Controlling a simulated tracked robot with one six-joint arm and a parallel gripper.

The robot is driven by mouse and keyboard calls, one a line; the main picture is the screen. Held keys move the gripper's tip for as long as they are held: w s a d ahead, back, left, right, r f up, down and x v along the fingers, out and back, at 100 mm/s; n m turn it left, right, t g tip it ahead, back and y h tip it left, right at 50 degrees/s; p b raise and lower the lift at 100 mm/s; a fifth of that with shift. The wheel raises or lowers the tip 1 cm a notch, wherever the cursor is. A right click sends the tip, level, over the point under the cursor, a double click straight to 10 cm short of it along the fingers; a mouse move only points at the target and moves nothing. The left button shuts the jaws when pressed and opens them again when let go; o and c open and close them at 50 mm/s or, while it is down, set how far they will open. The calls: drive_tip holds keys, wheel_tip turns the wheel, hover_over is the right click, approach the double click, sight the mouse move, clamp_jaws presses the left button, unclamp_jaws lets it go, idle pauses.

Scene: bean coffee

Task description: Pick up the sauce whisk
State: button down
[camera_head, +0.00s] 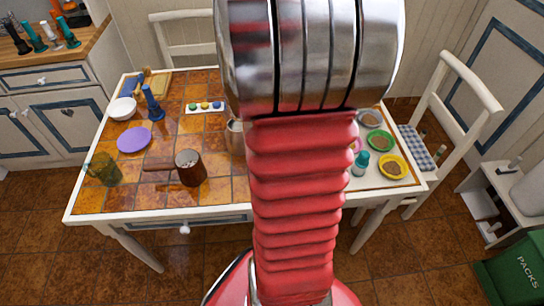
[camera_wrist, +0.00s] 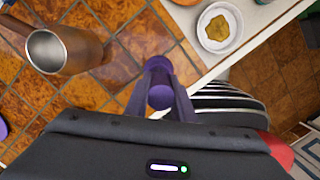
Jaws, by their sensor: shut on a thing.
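My gripper (camera_wrist: 160,101) shows in the wrist view, its two dark fingers closed around a purple, rounded, handle-like thing (camera_wrist: 159,72). This thing is seen almost end-on, above the tiled tabletop near its pale edge. No whisk wires show, so I cannot tell from its shape whether it is the sauce whisk. In the head view my arm fills the middle and hides my gripper and part of the table.
A metal-lined pot (camera_wrist: 60,50) stands left of my gripper, and a white dish with yellow contents (camera_wrist: 219,28) lies above right. The tiled table (camera_head: 107,190) also carries a brown pot (camera_head: 191,170), a purple plate (camera_head: 134,139) and a green glass mug (camera_head: 104,169).

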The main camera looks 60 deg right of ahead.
wheel_tip(320, 180, up, 10)
drive_tip(key=shift+f, duration=0.1)
idle(0.4)
drive_tip(key=c, duration=2)
unclamp_jaws()
clamp_jaws()
